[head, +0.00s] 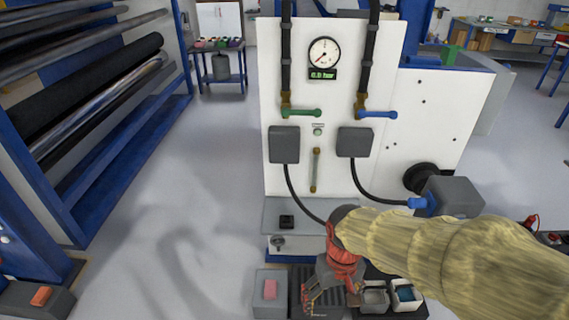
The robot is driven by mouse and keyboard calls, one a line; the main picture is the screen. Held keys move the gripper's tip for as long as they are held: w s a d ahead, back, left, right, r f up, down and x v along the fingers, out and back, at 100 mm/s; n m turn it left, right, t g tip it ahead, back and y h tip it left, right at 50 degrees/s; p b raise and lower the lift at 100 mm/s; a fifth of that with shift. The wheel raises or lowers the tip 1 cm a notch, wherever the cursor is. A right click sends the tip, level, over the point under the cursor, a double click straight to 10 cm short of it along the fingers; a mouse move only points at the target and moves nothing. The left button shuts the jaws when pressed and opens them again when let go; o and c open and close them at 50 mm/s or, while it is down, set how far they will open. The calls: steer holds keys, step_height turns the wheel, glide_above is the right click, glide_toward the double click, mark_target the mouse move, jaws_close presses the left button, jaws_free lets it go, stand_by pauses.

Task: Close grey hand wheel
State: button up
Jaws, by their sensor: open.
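A small round grey hand wheel (278,243) sits on the front of the white machine's low base, at its left end. I cannot tell from its look whether it is open or closed. My gripper (328,296) hangs at the bottom centre, under my red wrist and the pale covered arm that comes in from the right. Its fingers are apart and I see nothing held between them. It is to the right of the hand wheel and lower in the picture, apart from it. The arm hides part of the machine's lower right.
The white machine (342,84) carries a gauge (323,56), a green lever (303,112) and a blue lever (378,114). A black wheel (424,178) is on its right. A roller rack (84,95) stands left, with clear floor (190,190) between. Small bins (405,297) show near my gripper.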

steer(key=s+d+r+m+t+p, duration=0.1)
steer(key=s+d+r+t, duration=0.2)
steer(key=r, duration=0.6)
steer(key=s+d+r+m+t+p, duration=0.1)
steer(key=s+d+r+t, duration=0.2)
steer(key=r, duration=0.6)
steer(key=shift+d+r, duration=0.15)
steer(key=shift+d, duration=0.8)
